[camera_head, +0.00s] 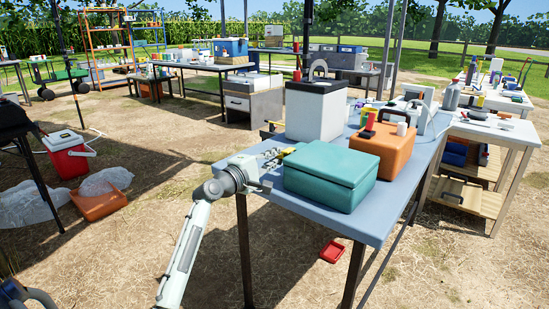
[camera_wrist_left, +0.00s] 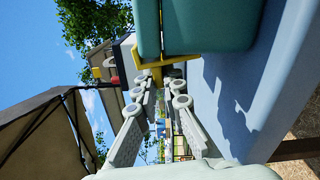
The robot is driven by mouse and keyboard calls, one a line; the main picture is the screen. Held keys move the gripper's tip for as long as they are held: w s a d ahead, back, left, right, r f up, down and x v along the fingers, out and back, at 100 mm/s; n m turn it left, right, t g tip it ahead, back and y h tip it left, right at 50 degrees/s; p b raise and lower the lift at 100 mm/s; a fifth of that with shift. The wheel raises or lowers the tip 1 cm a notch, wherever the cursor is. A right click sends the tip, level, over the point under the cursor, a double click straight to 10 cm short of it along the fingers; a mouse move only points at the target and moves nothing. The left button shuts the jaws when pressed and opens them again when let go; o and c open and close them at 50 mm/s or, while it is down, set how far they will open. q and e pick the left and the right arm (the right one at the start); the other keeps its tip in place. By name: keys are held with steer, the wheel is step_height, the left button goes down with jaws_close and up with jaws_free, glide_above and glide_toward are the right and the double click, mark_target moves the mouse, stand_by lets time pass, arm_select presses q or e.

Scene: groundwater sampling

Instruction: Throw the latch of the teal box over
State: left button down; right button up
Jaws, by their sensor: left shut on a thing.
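The teal box (camera_head: 330,177) stands closed near the front left edge of the blue-grey table. In the left wrist view the teal box (camera_wrist_left: 210,25) fills the top, with the seam of its lid showing. A yellow latch (camera_wrist_left: 165,62) sticks out from the box at that seam. In the head view a small yellow bit (camera_head: 287,152) shows at the box's left side. My left gripper (camera_head: 272,158) is beside that side. In the left wrist view its fingertips (camera_wrist_left: 158,80) are at the latch and shut on it. My right gripper is not in view.
The blue-grey table (camera_head: 372,222) also carries an orange case (camera_head: 378,150) right behind the box and a white container with a dark lid (camera_head: 315,108) farther back. A red tray (camera_head: 332,252) lies on the ground below. Open ground lies left of the table.

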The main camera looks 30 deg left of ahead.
arm_select(q)
steer(key=shift+d+r+m, duration=0.15)
steer(key=shift+d+m, duration=0.05)
steer(key=shift+m, duration=0.6)
steer(key=shift+d, duration=0.1)
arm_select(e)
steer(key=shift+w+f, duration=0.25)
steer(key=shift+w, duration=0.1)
arm_select(q)
steer(key=shift+m, duration=0.3)
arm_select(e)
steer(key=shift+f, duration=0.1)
arm_select(q)
steer(key=c, duration=1.6)
jaws_free()
steer(key=shift+r, duration=0.1)
steer(key=shift+c, duration=0.2)
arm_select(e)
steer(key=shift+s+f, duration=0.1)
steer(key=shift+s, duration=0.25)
arm_select(q)
steer(key=s, duration=1.2)
steer(key=shift+a, duration=0.45)
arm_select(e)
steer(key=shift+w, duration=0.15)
